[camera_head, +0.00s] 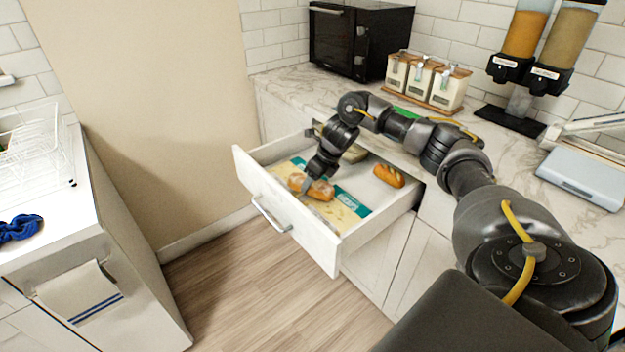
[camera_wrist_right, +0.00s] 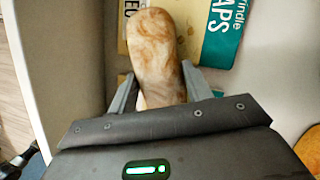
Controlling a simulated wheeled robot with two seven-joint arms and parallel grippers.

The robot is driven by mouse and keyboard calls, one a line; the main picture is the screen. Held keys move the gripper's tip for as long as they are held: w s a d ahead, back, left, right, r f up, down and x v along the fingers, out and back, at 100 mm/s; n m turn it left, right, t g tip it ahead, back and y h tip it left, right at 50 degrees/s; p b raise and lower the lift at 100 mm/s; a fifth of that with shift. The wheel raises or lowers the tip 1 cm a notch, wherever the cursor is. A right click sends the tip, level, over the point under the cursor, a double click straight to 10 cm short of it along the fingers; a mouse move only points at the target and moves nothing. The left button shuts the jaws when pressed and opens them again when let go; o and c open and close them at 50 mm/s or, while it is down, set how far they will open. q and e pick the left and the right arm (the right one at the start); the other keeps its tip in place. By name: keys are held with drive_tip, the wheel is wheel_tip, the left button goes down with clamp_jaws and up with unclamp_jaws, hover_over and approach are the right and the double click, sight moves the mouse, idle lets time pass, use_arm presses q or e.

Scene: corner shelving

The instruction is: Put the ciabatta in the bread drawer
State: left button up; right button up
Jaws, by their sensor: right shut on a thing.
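The ciabatta (camera_head: 321,191), a pale brown floury loaf, is inside the open bread drawer (camera_head: 290,218), near its front. My right gripper (camera_head: 308,184) reaches down into the drawer and is shut on it. In the right wrist view the ciabatta (camera_wrist_right: 154,45) extends forward between the two fingers of the gripper (camera_wrist_right: 160,88). Whether the loaf touches the drawer bottom is hard to tell. My left gripper is not in view.
A golden loaf (camera_head: 389,175) lies at the drawer's right side. Printed teal and yellow packs (camera_head: 347,201) lie flat in the drawer. Canisters (camera_head: 424,80), a black oven (camera_head: 358,40) and dispensers (camera_head: 524,72) stand on the counter. Floor before the drawer is clear.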

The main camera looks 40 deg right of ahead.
sight(321, 181)
drive_tip(key=o, duration=0.7)
drive_tip(key=shift+c, duration=0.2)
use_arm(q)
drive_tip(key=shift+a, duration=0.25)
use_arm(e)
drive_tip(key=o, duration=0.3)
drive_tip(key=shift+r+p, duration=0.4)
drive_tip(key=shift+r, duration=0.1)
drive_tip(key=v, duration=0.6)
drive_tip(key=shift+d+r, duration=0.1)
drive_tip(key=shift+r, duration=0.25)
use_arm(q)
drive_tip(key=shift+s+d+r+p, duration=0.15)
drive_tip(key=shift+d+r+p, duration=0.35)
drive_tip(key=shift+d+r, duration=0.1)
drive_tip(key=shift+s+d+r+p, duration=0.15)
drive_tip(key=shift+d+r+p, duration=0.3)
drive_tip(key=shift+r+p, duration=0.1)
use_arm(e)
drive_tip(key=shift+v, duration=2.75)
